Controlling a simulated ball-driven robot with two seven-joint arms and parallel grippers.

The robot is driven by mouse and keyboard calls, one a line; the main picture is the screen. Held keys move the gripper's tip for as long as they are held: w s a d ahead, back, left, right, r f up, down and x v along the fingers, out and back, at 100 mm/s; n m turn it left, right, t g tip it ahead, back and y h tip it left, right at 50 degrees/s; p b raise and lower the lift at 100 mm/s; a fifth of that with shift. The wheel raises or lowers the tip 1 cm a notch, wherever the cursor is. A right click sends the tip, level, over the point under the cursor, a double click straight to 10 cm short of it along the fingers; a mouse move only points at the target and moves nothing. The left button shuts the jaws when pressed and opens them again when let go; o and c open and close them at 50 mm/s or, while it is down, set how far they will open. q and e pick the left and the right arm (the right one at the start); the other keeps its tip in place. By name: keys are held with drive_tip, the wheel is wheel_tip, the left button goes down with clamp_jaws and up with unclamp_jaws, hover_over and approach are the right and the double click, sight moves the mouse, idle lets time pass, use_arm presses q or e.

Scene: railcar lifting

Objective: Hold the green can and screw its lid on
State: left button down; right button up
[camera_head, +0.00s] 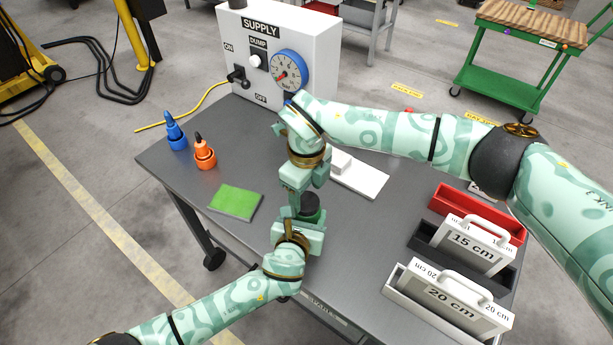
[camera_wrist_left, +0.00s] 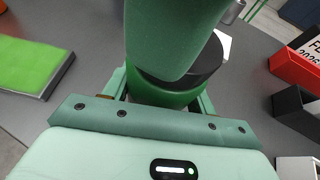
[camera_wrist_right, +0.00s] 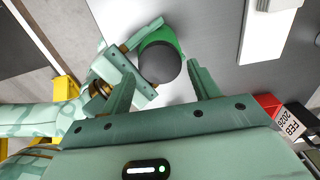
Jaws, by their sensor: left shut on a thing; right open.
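The green can shows in the left wrist view (camera_wrist_left: 165,97) and as a green edge in the right wrist view (camera_wrist_right: 168,38). My left gripper (camera_head: 300,222) is shut on the can and holds it above the table. The black lid (camera_wrist_right: 159,63) sits at the can's top; it also shows in the head view (camera_head: 310,202). I cannot tell whether it is screwed tight. My right gripper (camera_head: 304,184) is open over the lid. In the right wrist view its fingers (camera_wrist_right: 162,82) stand on either side below the lid, with a gap between.
On the grey table (camera_head: 240,165) lie a green pad (camera_head: 235,202) and a white plate (camera_head: 360,180). Blue (camera_head: 175,132) and orange (camera_head: 204,154) bottles stand at the left. A supply box (camera_head: 260,60) stands behind; red, black and white bins (camera_head: 440,205) line the right.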

drive_tip(key=shift+f, duration=1.25)
drive_tip(key=c, duration=0.8)
drive_tip(key=shift+m, duration=0.9)
drive_tip(key=o, duration=1.1)
drive_tip(key=shift+r, duration=2.3)
